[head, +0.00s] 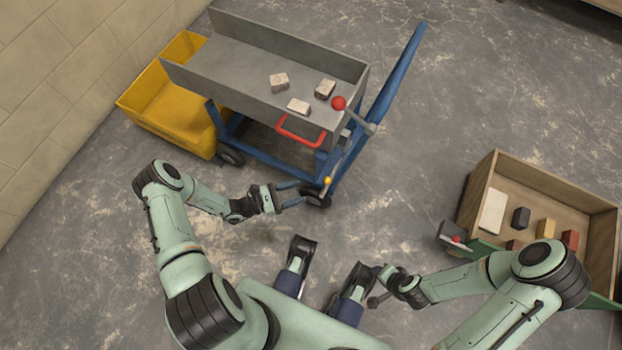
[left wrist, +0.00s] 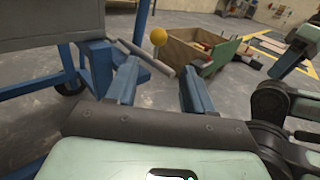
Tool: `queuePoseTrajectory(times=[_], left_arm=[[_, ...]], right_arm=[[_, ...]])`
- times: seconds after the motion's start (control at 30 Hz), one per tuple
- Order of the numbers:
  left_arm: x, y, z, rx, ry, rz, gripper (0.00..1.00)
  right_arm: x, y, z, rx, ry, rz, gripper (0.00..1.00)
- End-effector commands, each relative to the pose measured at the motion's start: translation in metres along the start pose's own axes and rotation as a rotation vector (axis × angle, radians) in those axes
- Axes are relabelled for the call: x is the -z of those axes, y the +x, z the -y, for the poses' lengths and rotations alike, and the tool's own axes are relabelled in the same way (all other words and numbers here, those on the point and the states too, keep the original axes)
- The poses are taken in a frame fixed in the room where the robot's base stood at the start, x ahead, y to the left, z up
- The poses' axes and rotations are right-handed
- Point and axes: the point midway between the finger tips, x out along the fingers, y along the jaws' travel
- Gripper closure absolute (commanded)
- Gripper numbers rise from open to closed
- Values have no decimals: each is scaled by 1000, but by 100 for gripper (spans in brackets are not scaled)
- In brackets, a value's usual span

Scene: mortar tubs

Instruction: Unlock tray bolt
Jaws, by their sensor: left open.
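A cart carries a grey tray (head: 240,65) on a blue frame (head: 262,153). A small yellow knob (head: 327,181) sits low at the cart's near right corner, by the wheel. My left gripper (head: 303,192) is open and empty, just left of the knob. In the left wrist view its fingers (left wrist: 160,88) point toward the rod, which shows beyond them and partly behind the left finger. My right gripper (head: 376,299) is low in the middle; its jaws are unclear.
A lever with a red ball (head: 338,103) and a red handle (head: 300,131) are at the tray's near end. Several pale blocks (head: 279,82) lie in the tray. A yellow tub (head: 150,98) stands by the wall. A wooden crate (head: 545,175) is at right; floor between is clear.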

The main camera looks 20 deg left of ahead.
Motion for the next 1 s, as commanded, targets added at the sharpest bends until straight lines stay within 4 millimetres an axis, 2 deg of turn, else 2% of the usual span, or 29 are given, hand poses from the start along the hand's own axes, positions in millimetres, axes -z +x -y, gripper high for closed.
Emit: queuePoseTrajectory(times=[0.1, 0.23, 0.83, 0.93, 1.0], left_arm=[[0, -16, 0, -1, 0, 0, 48], [0, -24, 0, 0, 0, -1, 48], [0, -25, 0, 0, 0, 0, 48], [-11, -24, 0, 0, 3, 2, 48], [-29, -24, -1, 0, 7, 7, 48]], right_arm=[[-2, -1, 0, 0, -1, 5, 57], [-3, -2, 1, 0, -1, 7, 57], [-3, -2, 1, 0, -1, 7, 57], [-4, -12, 3, 1, -1, 12, 57], [-8, -27, 8, 2, -3, 21, 57]])
